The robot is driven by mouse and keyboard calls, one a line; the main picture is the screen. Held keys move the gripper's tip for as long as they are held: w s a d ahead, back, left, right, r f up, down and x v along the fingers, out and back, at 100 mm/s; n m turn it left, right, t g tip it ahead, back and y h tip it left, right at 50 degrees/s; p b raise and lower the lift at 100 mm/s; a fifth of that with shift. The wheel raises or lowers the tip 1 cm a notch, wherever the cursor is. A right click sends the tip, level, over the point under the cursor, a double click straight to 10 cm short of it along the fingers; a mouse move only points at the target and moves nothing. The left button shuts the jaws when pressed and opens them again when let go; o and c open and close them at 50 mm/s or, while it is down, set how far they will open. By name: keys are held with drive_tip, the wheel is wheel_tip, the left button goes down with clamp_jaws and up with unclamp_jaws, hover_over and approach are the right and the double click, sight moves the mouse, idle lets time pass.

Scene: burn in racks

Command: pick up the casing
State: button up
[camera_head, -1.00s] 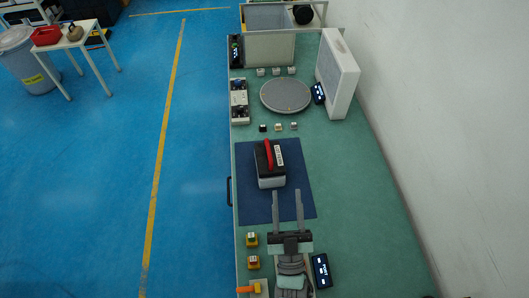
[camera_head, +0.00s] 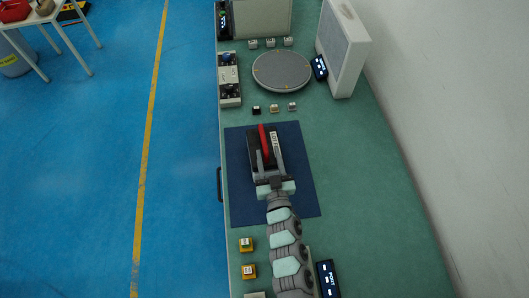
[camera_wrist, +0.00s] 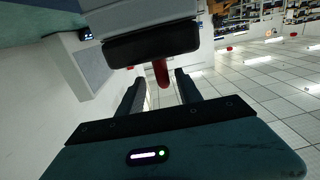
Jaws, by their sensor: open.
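The casing (camera_head: 252,142) is a dark box with a red handle (camera_head: 264,142) along its top and a white label. It sits on the blue mat (camera_head: 300,190). In the wrist view the casing (camera_wrist: 150,48) fills the upper middle, and its red handle (camera_wrist: 161,73) appears in line with the gap between my fingers. My gripper (camera_head: 268,158) is open over the near end of the casing, one finger to each side of the handle's line. The wrist view also shows my gripper (camera_wrist: 160,80) open, with nothing clamped. My gripper and wrist hide the casing's near side.
A round grey turntable (camera_head: 282,71) and a white upright panel (camera_head: 343,50) stand beyond the mat. Yellow button boxes (camera_head: 247,245) are at the near left and a display (camera_head: 328,280) at the near right. The bench's right side is clear.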

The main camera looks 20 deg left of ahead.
drive_tip(key=x, duration=0.5)
drive_tip(key=shift+s+a+r, duration=0.1)
drive_tip(key=shift+a+r, duration=0.1)
drive_tip(key=shift+a, duration=0.05)
drive_tip(key=shift+s, duration=0.1)
drive_tip(key=shift+c, duration=0.5)
clamp_jaws()
idle(0.5)
